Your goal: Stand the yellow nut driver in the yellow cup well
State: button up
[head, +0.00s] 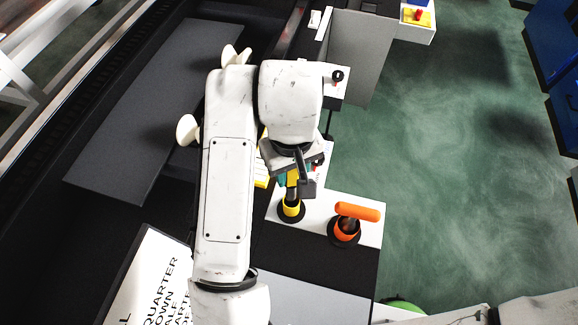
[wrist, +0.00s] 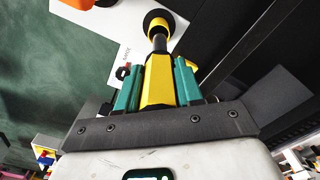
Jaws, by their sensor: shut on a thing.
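The yellow nut driver (wrist: 159,82) has a yellow handle and a dark shaft. My gripper (wrist: 157,86) is shut on its handle, with one teal finger on each side. In the head view my gripper (head: 290,179) hangs just above the yellow cup well (head: 291,210), and my wrist hides most of the handle. The yellow cup well (wrist: 163,24) has a black base ring and sits on a white board. The driver's shaft points into the cup's mouth and its end overlaps the cup. I cannot tell how deep the tip is.
An orange tool (head: 357,211) stands in an orange cup well (head: 344,233) to the right on the same white board (head: 372,203). Green floor is open to the right.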

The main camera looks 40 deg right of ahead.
aim_at(292, 189)
jog(key=shift+d+f+b, duration=0.1)
jog(key=shift+f+b, duration=0.25)
jog(key=shift+f, duration=4)
jog(key=o, duration=1.1)
jog(key=shift+r, duration=0.15)
notch_tip(292, 189, up, 10)
jog(key=shift+r+p, duration=0.25)
jog(key=shift+p, duration=0.05)
